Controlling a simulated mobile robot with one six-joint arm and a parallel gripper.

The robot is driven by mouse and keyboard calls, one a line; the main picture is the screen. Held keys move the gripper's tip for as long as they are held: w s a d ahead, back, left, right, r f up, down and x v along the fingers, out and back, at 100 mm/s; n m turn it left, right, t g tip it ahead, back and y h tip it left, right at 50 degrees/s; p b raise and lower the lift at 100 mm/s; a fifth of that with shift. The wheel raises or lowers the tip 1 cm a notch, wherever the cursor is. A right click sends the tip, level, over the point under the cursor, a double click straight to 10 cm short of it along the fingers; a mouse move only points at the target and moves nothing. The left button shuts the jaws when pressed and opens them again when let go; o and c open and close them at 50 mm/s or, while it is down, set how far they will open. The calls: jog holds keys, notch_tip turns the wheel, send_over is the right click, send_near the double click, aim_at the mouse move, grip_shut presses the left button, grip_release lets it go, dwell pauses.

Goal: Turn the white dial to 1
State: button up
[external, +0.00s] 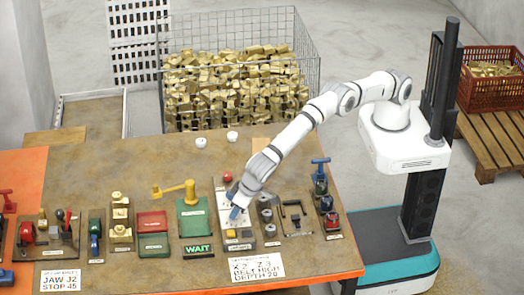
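My gripper (236,211) reaches down from the upper right over a pale upright-looking control panel (246,241) on the workbench. Its blue fingertips are at or just above the panel's middle. They are too small to tell whether they are open or shut, or whether they touch anything. A red knob (227,177) shows at the panel's far end, and small light parts show at its near end. I cannot pick out the white dial for certain; my gripper and wrist cover part of the panel. No dial numbers are readable.
Left of the panel are a green box (192,220) with a yellow handle and a WAIT sign (198,250). Right are grey knobs (265,214) and a blue-handled device (320,178). Two small white round things (200,142) stand behind. A wire cage (300,75) holds brass pieces.

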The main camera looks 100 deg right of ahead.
jog(key=o, duration=0.4)
jog(key=shift+r, duration=0.1)
jog(key=b+v, duration=0.1)
jog(key=v, duration=0.6)
jog(key=shift+s+a+r, duration=0.1)
jog(key=shift+r, duration=0.15)
